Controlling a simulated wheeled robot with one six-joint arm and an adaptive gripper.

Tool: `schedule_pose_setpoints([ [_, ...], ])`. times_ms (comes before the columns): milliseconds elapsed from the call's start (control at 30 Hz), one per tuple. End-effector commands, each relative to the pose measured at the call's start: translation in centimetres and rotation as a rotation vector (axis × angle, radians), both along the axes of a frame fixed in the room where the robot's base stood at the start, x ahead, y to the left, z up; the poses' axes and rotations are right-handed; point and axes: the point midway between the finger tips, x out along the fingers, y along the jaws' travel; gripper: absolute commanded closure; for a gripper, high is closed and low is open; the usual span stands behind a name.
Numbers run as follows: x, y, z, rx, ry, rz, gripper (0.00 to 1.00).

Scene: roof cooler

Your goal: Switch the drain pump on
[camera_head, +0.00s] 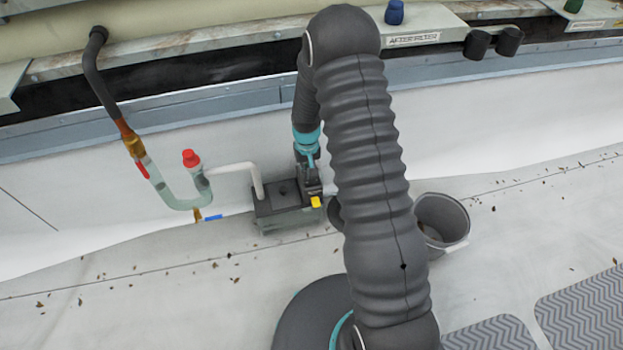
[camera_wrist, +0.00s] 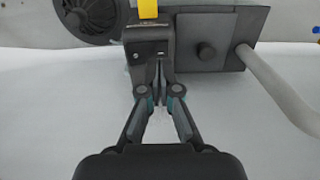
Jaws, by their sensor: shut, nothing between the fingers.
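The drain pump (camera_head: 285,212) is a box with a dark lid and greenish lower part on the roof floor against the white wall. Its dark lid (camera_wrist: 205,35) fills the upper middle of the wrist view. A yellow piece (camera_head: 316,202) sits at its right end in the head view and shows at the top edge of the wrist view (camera_wrist: 148,8). It joins a dark block (camera_wrist: 150,45); its switch position cannot be told. My gripper (camera_wrist: 160,70) is shut and empty, its tips at or just over that block.
A pale hose (camera_head: 235,167) runs from the pump to a U-shaped pipe (camera_head: 180,203) with a red cap (camera_head: 191,158). A grey bucket (camera_head: 443,222) stands right of my arm. A round black grilled part (camera_wrist: 85,18) lies beside the block. Leaves litter the floor.

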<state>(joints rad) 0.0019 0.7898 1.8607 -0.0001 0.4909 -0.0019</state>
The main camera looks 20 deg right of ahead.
Motion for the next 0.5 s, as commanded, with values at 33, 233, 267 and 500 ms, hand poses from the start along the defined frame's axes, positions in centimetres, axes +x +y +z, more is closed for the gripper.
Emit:
schedule_pose_setpoints([
  [33,0.0,0.0,0.6,0.0,-0.001,0.0,1.0],
  [233,0.0,0.0,2.0,0.0,-0.001,0.0,1.0],
  [267,0.0,0.0,2.2,0.0,-0.001,0.0,1.0],
  [500,0.0,0.0,3.7,0.0,0.0,0.0,1.0],
])
